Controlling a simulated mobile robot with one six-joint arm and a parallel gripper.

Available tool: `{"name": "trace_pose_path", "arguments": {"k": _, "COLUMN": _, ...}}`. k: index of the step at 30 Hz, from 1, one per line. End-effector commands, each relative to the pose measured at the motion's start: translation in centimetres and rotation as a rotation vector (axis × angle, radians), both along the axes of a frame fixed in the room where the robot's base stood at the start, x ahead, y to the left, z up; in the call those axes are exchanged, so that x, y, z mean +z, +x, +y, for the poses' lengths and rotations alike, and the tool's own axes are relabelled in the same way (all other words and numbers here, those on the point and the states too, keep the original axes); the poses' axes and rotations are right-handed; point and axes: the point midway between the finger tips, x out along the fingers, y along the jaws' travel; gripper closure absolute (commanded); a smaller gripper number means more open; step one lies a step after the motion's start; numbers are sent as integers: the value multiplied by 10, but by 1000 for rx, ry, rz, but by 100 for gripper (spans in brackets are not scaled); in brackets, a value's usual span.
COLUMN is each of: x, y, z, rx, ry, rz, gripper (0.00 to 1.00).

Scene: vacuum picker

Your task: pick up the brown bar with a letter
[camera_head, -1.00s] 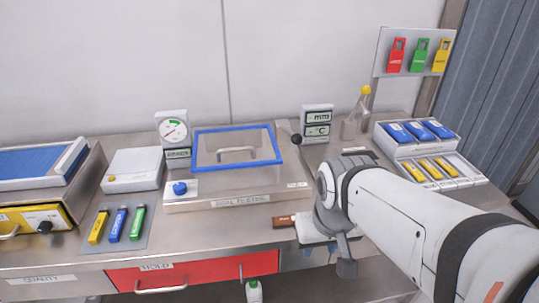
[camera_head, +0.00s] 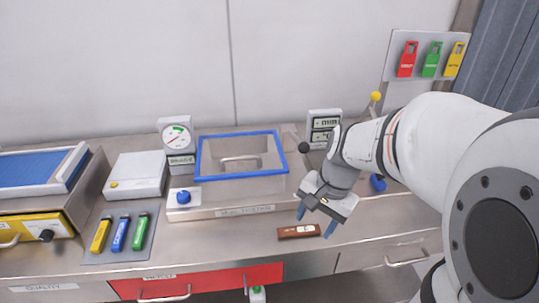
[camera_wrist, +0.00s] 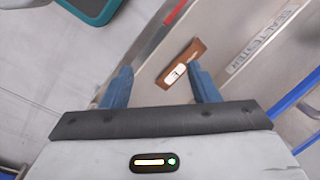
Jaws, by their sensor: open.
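The brown bar (camera_head: 298,232) lies flat on the steel counter, in front of the seal tester. It has a white label; in the wrist view the bar (camera_wrist: 190,55) shows one dark letter on the label, too small to read surely. My gripper (camera_head: 316,221) is open and empty, its blue fingers pointing down above and around the right part of the bar in the head view. In the wrist view the gripper (camera_wrist: 160,82) has its two fingers spread, with the bar beyond the tips and between them, tilted, nearer the right finger. No contact shows.
The seal tester (camera_head: 222,212) with its blue-framed lid stands behind the bar. A grey mat (camera_head: 118,255) with yellow, blue and green sticks lies left. A red drawer (camera_head: 235,280) is below the counter's front edge. Bare counter surrounds the bar.

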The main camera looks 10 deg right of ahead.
Motion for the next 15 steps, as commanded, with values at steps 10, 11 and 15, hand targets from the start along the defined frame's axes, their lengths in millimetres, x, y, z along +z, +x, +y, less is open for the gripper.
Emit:
{"name": "trace_pose_path", "arguments": {"k": 10, "x": -27, "y": 63, "z": -28, "rx": -702, "ry": 213, "rz": 256, "gripper": 45}}
{"name": "trace_pose_path", "arguments": {"k": 11, "x": -29, "y": 65, "z": -29, "rx": -730, "ry": 220, "rz": 267, "gripper": 45}}
{"name": "trace_pose_path", "arguments": {"k": 15, "x": -39, "y": 70, "z": -29, "rx": -789, "ry": 237, "rz": 291, "gripper": 45}}
